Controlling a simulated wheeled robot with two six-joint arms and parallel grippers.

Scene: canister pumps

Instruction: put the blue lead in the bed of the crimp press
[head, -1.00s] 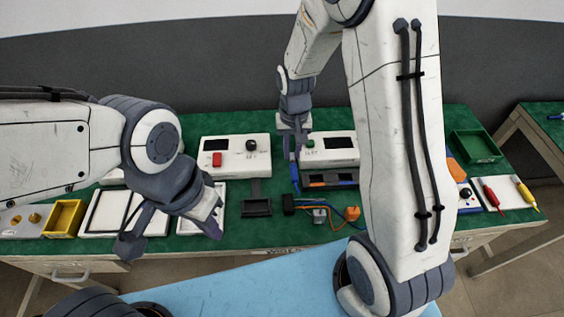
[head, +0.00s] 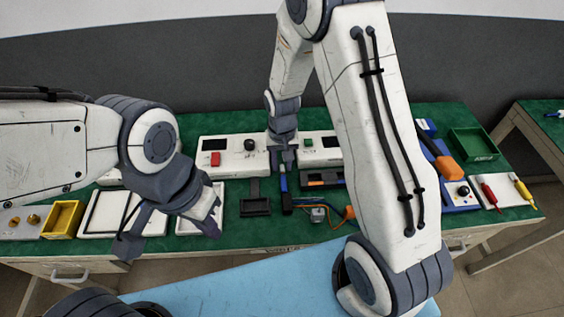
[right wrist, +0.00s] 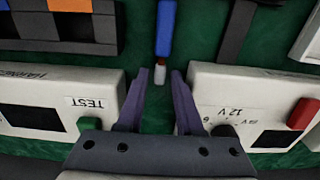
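The blue lead (head: 283,183) shows as a narrow blue strip just below my right gripper (head: 282,160). In the right wrist view the blue lead (right wrist: 165,28) runs from the top edge toward the fingers, with a pale and red tip. My right gripper (right wrist: 160,80) is open; the tip appears between its fingertips with a gap on both sides. Their height difference is unclear. A blue-based device with an orange handle (head: 447,166), apparently the crimp press, is partly hidden by my right arm; its bed is not clear. My left gripper (head: 172,230) is open and empty near the front edge.
Two white boxes stand behind the lead, one with a red button (head: 215,159), one with a green button (head: 308,142). A dark tray (head: 307,176) lies right of the lead, a black holder (head: 255,207) left. A green bin (head: 475,144) stands at the far right.

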